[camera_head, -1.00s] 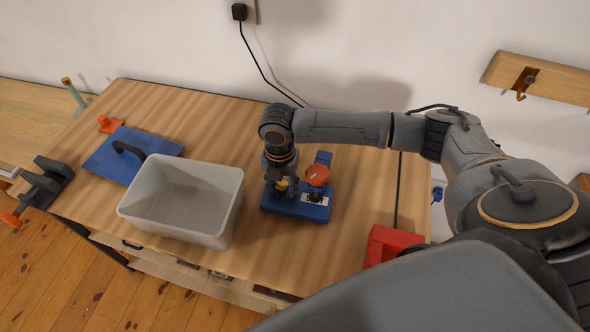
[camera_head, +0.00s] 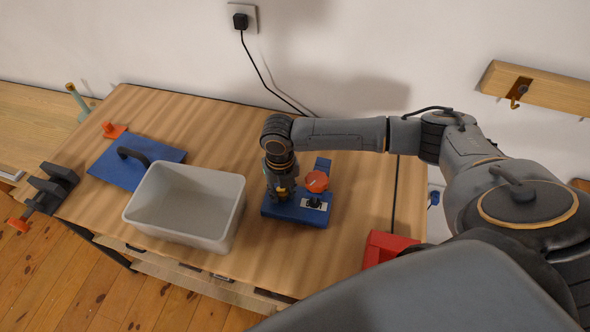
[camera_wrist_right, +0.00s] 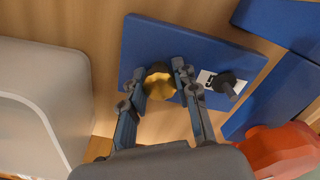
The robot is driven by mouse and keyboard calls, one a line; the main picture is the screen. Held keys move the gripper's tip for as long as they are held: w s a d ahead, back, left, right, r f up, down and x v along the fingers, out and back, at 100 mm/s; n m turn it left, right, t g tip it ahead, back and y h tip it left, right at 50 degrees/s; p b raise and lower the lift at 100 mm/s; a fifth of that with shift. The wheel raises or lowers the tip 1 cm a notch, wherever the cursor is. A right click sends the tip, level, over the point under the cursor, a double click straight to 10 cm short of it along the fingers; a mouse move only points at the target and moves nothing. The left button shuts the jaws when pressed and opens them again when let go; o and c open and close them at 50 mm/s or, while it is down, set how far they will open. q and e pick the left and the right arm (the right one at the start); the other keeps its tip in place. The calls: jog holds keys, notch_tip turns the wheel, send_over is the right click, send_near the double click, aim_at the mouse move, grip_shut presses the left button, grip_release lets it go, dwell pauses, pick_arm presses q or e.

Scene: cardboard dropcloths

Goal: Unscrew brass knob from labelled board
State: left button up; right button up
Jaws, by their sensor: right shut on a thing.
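The blue labelled board (camera_head: 292,213) lies on the workbench, below my right gripper (camera_head: 281,192). In the right wrist view the board (camera_wrist_right: 200,48) carries a round brass knob (camera_wrist_right: 158,84), a white label (camera_wrist_right: 207,80) and a black knob (camera_wrist_right: 228,83). My right gripper (camera_wrist_right: 159,79) is shut on the brass knob, one finger on each side. In the head view the fingers largely hide the brass knob. I cannot tell whether its stem is still in the board. My left gripper is not in view.
A grey open bin (camera_head: 184,237) stands left of the board. A red-orange handle (camera_head: 316,182) is close behind it on a blue piece. A blue plate with a black handle (camera_head: 135,157) lies at the left, a red box (camera_head: 385,247) at the right. Bare bench shows in front.

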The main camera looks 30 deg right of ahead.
jog(key=shift+n, duration=0.5)
jog(key=shift+n+p, duration=0.55)
jog(key=shift+n, duration=0.65)
jog(key=n, duration=0.3)
jog(key=shift+n, duration=0.3)
